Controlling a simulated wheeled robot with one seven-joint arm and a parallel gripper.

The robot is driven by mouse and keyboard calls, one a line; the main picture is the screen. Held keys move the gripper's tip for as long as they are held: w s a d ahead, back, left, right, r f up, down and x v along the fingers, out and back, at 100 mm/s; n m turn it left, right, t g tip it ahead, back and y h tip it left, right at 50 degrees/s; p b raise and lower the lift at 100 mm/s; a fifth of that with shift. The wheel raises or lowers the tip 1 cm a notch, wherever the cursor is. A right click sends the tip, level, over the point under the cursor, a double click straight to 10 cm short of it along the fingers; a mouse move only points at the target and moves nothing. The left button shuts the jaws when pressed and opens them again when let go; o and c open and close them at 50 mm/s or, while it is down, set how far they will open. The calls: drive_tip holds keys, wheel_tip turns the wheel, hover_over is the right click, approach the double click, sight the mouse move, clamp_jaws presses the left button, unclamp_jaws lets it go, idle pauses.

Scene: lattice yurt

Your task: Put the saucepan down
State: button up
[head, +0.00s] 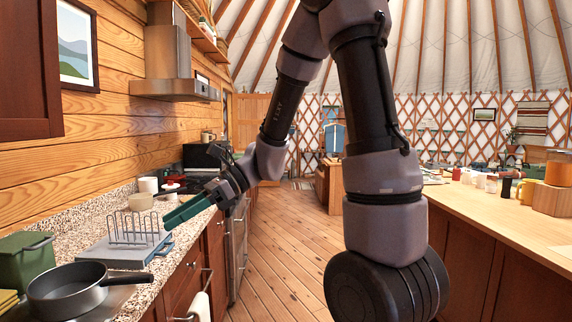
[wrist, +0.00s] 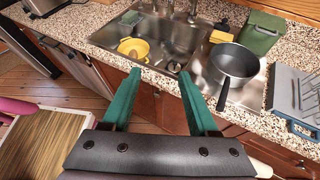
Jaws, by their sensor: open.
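The dark saucepan (head: 66,291) stands upright and empty at the near left of the head view. In the wrist view the saucepan (wrist: 236,62) rests on the steel drainboard beside the sink, its handle pointing toward the counter's front edge. My gripper (head: 190,211) has green fingers. It is over the front edge of the counter, farther along than the saucepan and apart from it. In the wrist view my gripper (wrist: 159,74) is open with nothing between its fingers, and the saucepan is right of the fingertips.
The sink (wrist: 165,45) holds a yellow bowl-like vessel (wrist: 133,49). A green bin (head: 27,261) stands behind the saucepan. A blue-grey board (head: 124,248) with a wire rack (head: 133,229) lies beside it. Drawers (head: 186,272) are below. The wooden floor (head: 277,250) between the counters is clear.

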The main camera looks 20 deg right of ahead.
drive_tip(key=s+d+r+n+t+h, duration=0.2)
drive_tip(key=d+r+n+t+h, duration=0.1)
drive_tip(key=d, duration=0.4)
drive_tip(key=s+d+r+n+t+h, duration=0.2)
drive_tip(key=d+r+n+t+h, duration=0.1)
drive_tip(key=d+n, duration=0.3)
drive_tip(key=s+d+r+n+t+h, duration=0.2)
drive_tip(key=d+r+n+h, duration=0.2)
drive_tip(key=d, duration=0.4)
drive_tip(key=shift+s+d+r+n+t+h, duration=0.2)
drive_tip(key=shift+d+r+n+t+h, duration=0.1)
drive_tip(key=shift+t+h, duration=0.1)
